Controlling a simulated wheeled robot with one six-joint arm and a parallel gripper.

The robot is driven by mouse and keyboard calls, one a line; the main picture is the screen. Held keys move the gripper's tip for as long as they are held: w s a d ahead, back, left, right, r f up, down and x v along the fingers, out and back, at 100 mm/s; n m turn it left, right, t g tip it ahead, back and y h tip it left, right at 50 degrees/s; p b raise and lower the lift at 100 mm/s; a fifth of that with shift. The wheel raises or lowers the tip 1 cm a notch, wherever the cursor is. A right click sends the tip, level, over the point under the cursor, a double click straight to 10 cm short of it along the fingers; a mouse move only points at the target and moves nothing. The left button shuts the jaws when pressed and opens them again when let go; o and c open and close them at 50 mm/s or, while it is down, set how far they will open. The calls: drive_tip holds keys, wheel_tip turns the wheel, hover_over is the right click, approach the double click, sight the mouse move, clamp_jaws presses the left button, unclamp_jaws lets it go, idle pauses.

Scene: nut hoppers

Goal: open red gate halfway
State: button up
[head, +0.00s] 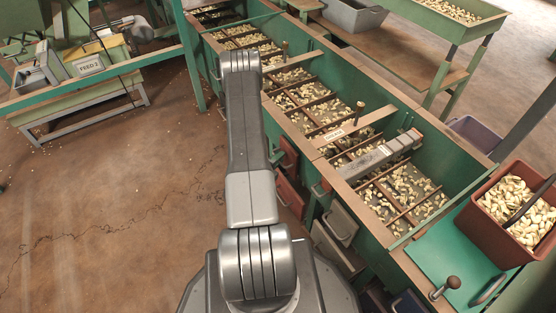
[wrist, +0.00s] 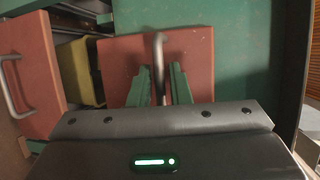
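In the wrist view a red gate (wrist: 200,55) with a vertical metal bar handle (wrist: 159,50) faces me, set against a green wall. My gripper (wrist: 160,70) is open, its two green fingers on either side of the handle, with a gap showing on both sides. A second red gate (wrist: 22,70) with its own handle is at the left. In the head view red gates (head: 290,195) show on the side of the green hopper row. My gripper is hidden there behind my arm.
The long green hopper bench (head: 345,205) holds nuts in compartments. Grey gates (head: 340,222) are nearer along its side. A red-brown bin of nuts (head: 515,210) stands at the right. Open floor lies to the left.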

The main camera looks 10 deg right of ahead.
clamp_jaws()
drive_tip(key=shift+a, duration=0.15)
drive_tip(key=a, duration=0.1)
drive_tip(key=s+a, duration=0.1)
drive_tip(key=a, duration=0.1)
drive_tip(key=s+a, duration=0.1)
drive_tip(key=a, duration=0.1)
drive_tip(key=shift+s+a, duration=0.15)
drive_tip(key=shift+a, duration=0.05)
unclamp_jaws()
drive_tip(key=shift+s, duration=0.1)
drive_tip(key=p+v, duration=0.3)
drive_tip(key=v, duration=1)
drive_tip(key=shift+s+a+p, duration=0.2)
drive_tip(key=shift+p, duration=0.1)
